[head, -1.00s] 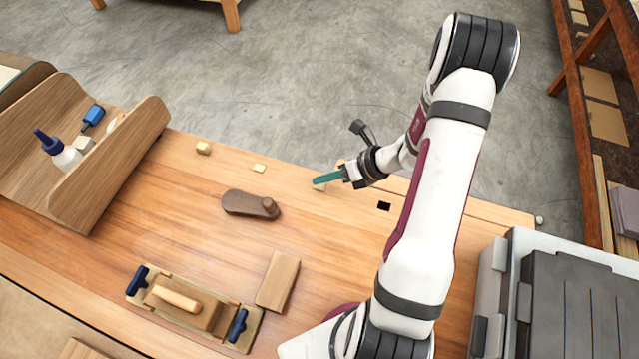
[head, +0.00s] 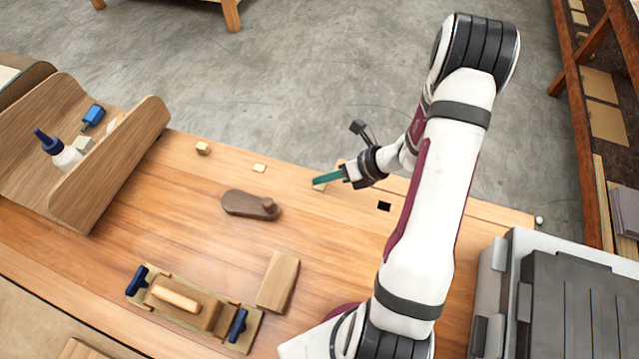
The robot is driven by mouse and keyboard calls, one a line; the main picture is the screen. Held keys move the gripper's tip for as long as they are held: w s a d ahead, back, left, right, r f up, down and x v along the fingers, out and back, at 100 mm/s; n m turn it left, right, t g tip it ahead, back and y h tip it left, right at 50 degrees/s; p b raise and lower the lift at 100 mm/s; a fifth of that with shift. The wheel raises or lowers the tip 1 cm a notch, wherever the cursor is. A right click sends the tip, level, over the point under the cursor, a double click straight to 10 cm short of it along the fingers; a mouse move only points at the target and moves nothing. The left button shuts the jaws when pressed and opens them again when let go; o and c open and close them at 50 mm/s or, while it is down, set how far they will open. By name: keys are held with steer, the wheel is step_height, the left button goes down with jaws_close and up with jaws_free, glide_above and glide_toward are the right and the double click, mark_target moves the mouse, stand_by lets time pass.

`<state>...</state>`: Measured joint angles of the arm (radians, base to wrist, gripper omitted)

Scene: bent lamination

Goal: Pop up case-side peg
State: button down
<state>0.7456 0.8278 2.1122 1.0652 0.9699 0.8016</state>
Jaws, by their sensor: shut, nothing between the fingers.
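My gripper (head: 318,181) has teal fingers, shut with nothing between them. Its tips are at a light wooden peg (head: 319,187) near the far edge of the workbench (head: 330,235). The fingers partly hide this peg, and I cannot tell whether they touch it. Further left, another peg (head: 259,168) looks low in the bench top, and a third peg (head: 203,148) stands proud of it. To the right of my gripper is a dark square hole (head: 384,206) in the bench. The grey case (head: 580,300) is at the right.
A brown wooden piece with a knob (head: 248,204) lies mid-bench. A clamped wooden form (head: 190,308) with blue handles and a flat block (head: 278,282) are at the front. A wooden holder (head: 110,165) with a glue bottle (head: 62,154) stands left.

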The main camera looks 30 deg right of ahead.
mark_target(324, 188)
steer(key=shift+f, duration=0.1)
steer(key=shift+f, duration=0.35)
steer(key=shift+f, duration=0.4)
stand_by(0.7)
stand_by(0.4)
steer(key=shift+r, duration=3.35)
